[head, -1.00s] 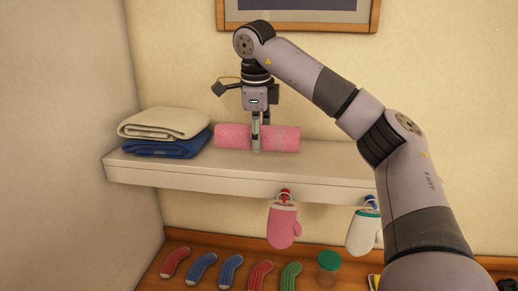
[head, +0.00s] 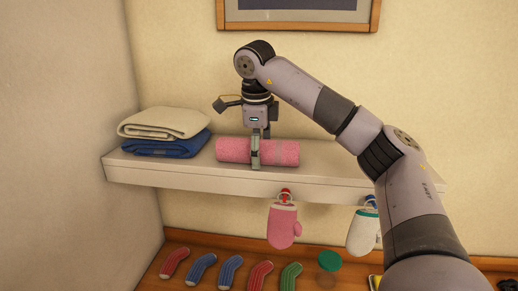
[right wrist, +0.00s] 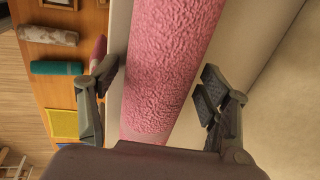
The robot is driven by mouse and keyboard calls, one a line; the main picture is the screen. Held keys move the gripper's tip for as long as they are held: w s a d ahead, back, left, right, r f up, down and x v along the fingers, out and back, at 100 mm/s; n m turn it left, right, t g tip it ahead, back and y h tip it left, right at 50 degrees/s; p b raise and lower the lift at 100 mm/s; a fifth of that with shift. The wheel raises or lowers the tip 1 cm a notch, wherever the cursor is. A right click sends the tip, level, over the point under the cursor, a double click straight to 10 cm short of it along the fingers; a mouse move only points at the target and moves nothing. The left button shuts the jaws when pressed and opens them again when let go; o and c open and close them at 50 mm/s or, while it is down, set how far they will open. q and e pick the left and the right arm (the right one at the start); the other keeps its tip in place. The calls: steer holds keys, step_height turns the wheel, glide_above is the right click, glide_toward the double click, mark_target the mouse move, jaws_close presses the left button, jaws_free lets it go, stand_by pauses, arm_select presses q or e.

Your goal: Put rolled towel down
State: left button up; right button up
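The pink rolled towel (head: 232,150) lies lengthwise along the white wall shelf (head: 335,162), near its front edge, and appears to rest on it. My right gripper (head: 255,160) reaches down from above with its fingers on either side of the roll's middle. In the right wrist view the fingers (right wrist: 160,82) are spread, with the pink towel (right wrist: 170,50) between them and narrow gaps beside it. The far finger is partly hidden by the towel in the head view. My left gripper is not in view.
Folded cream (head: 163,123) and blue (head: 165,147) towels are stacked left of the roll. The shelf to the right is clear. A pink mitten (head: 284,227) and a white mitten (head: 362,232) hang below. Several socks and a green-lidded jar (head: 328,262) lie on the wooden surface beneath.

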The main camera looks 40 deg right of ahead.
steer(key=shift+r, duration=0.1)
steer(key=v, duration=1.2)
steer(key=shift+p, duration=0.35)
stand_by(0.4)
